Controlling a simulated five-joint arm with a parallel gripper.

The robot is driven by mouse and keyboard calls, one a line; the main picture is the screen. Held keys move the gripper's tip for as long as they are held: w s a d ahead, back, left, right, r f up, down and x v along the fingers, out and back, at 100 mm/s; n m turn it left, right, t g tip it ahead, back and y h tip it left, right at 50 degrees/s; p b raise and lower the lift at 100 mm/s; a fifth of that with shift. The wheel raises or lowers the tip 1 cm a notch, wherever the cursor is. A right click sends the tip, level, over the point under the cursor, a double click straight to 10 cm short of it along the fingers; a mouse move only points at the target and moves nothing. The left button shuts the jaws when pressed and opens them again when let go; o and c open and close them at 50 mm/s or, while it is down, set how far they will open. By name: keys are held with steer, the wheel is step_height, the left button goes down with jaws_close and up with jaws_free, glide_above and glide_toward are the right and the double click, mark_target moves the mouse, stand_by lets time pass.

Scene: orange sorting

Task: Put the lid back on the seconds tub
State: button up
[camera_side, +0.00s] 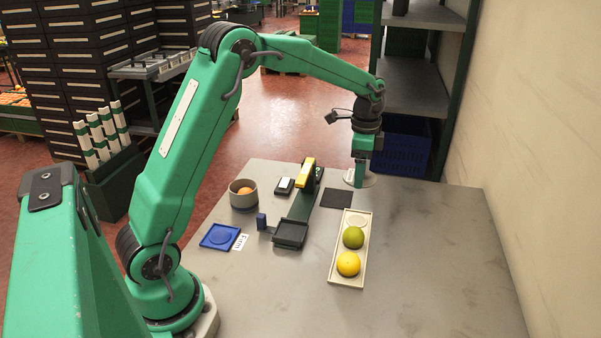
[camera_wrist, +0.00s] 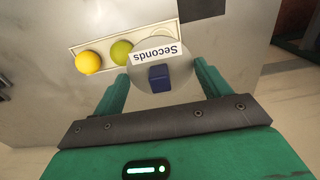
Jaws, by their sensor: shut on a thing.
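In the wrist view, a pale round lid (camera_wrist: 180,92) lies between the two fingers of my gripper (camera_wrist: 161,70). It has a dark blue knob and a label reading "Seconds". The fingers are at opposite edges of the lid, shut on it. In the side view, my gripper (camera_side: 360,183) is at the far right of the table with the lid (camera_side: 372,182) at its tips. I cannot tell how high above the table it is. A round grey tub (camera_side: 243,202) stands open at the left with an orange (camera_side: 245,191) inside; no name on it is readable.
A cream tray (camera_side: 343,273) holds a green fruit (camera_side: 353,237) and a yellow fruit (camera_side: 348,264). A dark stand with a yellow top (camera_side: 307,173) rises between tub and gripper. A blue pad (camera_side: 219,236) and dark square mat (camera_side: 336,198) lie flat. The table's right side is clear.

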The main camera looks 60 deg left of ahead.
step_height(320, 180, up, 5)
steer(key=shift+f, duration=0.15)
steer(key=s+a+n, duration=0.6)
steer(key=s+a, duration=1.7)
steer(key=shift+w+d+f, duration=0.1)
steer(key=shift+d+f, duration=0.05)
steer(key=shift+f, duration=1.25)
steer(key=shift+w+d+f, duration=0.1)
steer(key=shift+f, duration=1.25)
steer(key=shift+f, duration=0.25)
steer(key=shift+f, duration=2.9)
steer(key=shift+f, duration=0.2)
